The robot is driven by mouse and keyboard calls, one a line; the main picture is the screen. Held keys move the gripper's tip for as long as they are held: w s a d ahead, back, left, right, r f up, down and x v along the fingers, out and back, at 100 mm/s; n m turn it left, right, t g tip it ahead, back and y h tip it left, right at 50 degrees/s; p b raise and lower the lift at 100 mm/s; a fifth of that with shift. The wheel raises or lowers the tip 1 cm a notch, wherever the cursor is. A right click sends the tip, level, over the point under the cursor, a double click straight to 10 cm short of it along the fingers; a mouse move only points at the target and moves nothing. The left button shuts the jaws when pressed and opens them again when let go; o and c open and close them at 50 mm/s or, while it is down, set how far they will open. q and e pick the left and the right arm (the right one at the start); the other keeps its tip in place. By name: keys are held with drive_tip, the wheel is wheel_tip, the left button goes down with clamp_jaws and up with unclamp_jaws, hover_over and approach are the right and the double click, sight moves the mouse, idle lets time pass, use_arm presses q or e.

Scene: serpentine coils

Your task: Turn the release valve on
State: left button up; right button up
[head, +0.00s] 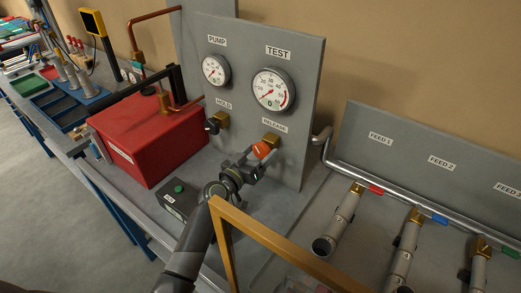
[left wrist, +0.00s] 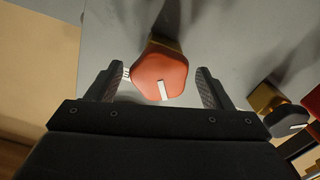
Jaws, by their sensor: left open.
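The release valve has a red-orange knob (head: 262,149) on a brass body, below the RELEASE label on the grey panel (head: 300,120). In the left wrist view the red knob (left wrist: 160,73) has a white mark on its face and sits between my open fingers. My left gripper (head: 250,158) is open around the knob, with a visible gap on the right side; on the left the finger is close to it. Whether the fingertips touch it I cannot tell. My right gripper is not in view.
The black hold valve (head: 213,125) is left of the release valve. Gauges PUMP (head: 215,70) and TEST (head: 272,90) are above. A red box (head: 145,135) and a grey box with a green button (head: 179,189) stand left. Feed pipes (head: 345,215) and a yellow frame (head: 265,235) are right and front.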

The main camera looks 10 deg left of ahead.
use_arm(q)
drive_tip(key=shift+w+d, duration=0.15)
drive_tip(key=shift+w, duration=0.3)
drive_tip(key=c, duration=1)
